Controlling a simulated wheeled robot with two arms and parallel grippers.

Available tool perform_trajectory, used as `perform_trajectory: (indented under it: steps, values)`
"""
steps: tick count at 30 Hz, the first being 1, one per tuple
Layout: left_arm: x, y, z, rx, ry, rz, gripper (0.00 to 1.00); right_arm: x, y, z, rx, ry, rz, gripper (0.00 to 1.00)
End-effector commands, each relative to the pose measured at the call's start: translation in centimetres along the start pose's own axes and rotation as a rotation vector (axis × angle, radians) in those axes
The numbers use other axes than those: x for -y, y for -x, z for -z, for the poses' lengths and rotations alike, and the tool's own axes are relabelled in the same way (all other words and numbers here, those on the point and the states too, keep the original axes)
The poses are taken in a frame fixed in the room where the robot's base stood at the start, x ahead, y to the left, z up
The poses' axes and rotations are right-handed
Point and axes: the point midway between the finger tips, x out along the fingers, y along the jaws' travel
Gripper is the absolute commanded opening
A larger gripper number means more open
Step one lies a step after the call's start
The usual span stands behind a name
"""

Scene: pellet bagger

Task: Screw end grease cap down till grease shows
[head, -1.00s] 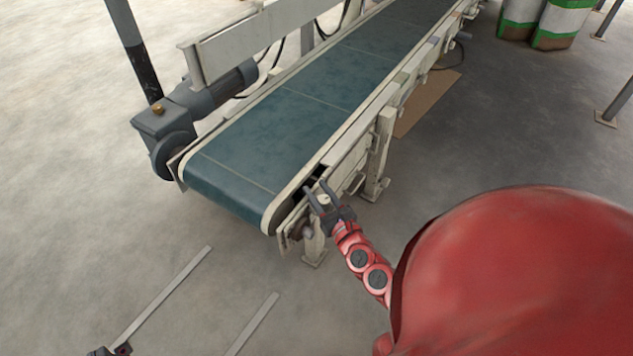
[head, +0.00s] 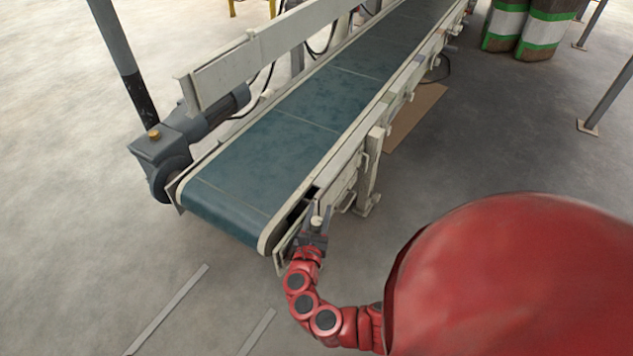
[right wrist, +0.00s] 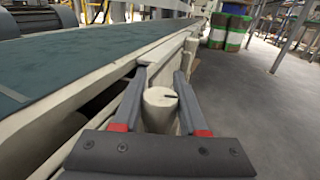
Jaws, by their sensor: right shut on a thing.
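The end grease cap (right wrist: 160,97) is a pale cream cylinder with a dark mark on its top, at the near end of the conveyor. In the right wrist view it stands between the two fingers of my right gripper (right wrist: 162,90), which is shut on it. In the head view the cap (head: 316,221) shows small at the belt's near right corner, with my right gripper (head: 315,222) at it. No grease can be made out around the cap. My left gripper is not in view.
The conveyor's green belt (head: 265,165) runs away to the upper right. A grey motor and gearbox (head: 170,147) sit on its left side.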

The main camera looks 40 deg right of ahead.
Motion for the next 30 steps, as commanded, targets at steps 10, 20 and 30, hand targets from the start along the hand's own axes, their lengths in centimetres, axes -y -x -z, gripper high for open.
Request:
perform_trajectory:
  steps: [10, 20, 30]
  values:
    - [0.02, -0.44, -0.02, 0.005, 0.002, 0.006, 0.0, 0.39, -0.03, -0.24, 0.004, -0.001, 0.141, 0.0]
    - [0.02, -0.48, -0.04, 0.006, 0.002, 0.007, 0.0, 0.5, -0.02, -0.18, 0.004, -0.001, 0.164, 0.0]
    - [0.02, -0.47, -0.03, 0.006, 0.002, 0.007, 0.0, 0.51, -0.02, -0.17, 0.004, -0.001, 0.164, 0.61]
